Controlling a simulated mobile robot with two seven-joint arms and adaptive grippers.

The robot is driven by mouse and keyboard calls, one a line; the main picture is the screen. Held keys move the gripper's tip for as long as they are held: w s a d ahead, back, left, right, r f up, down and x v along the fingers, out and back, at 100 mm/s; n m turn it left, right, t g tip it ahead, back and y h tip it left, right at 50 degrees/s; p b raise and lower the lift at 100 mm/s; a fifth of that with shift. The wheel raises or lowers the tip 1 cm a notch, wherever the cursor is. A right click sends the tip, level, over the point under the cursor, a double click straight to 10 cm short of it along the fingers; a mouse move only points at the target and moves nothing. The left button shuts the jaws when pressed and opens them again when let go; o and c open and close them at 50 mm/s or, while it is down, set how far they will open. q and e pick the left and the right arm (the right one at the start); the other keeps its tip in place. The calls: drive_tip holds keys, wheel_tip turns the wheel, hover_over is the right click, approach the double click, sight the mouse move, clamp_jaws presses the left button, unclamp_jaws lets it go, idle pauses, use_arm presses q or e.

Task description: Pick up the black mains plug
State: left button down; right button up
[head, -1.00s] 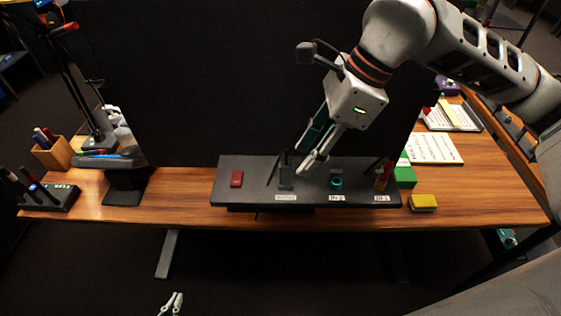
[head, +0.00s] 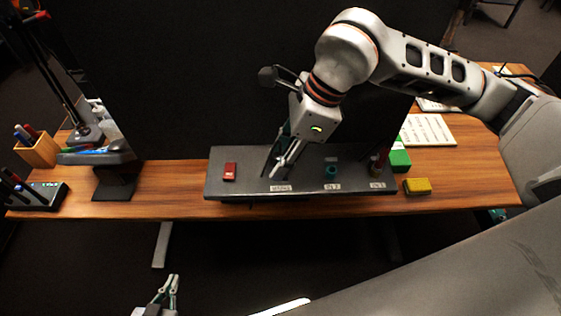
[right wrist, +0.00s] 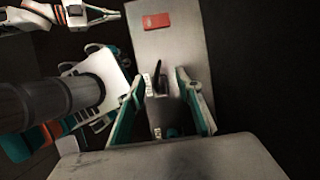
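My right gripper (head: 276,170) is low over the dark panel (head: 215,185), at the label left of its middle. In the right wrist view its fingers (right wrist: 160,112) are apart, one on each side of a dark upright shape (right wrist: 157,80), which may be the black mains plug. I see no clear grip on it. In the head view the gripper largely hides that spot, so the plug's outline cannot be made out there. My left gripper (head: 169,285) hangs low in front of the table, its fingers apart and empty.
A red block (head: 230,171) lies on the panel's left part. A teal round part (head: 331,170) sits right of the gripper. A monitor stand (head: 115,185) is at the left.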

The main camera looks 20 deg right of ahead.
clamp_jaws()
drive_tip(key=shift+r, duration=0.1)
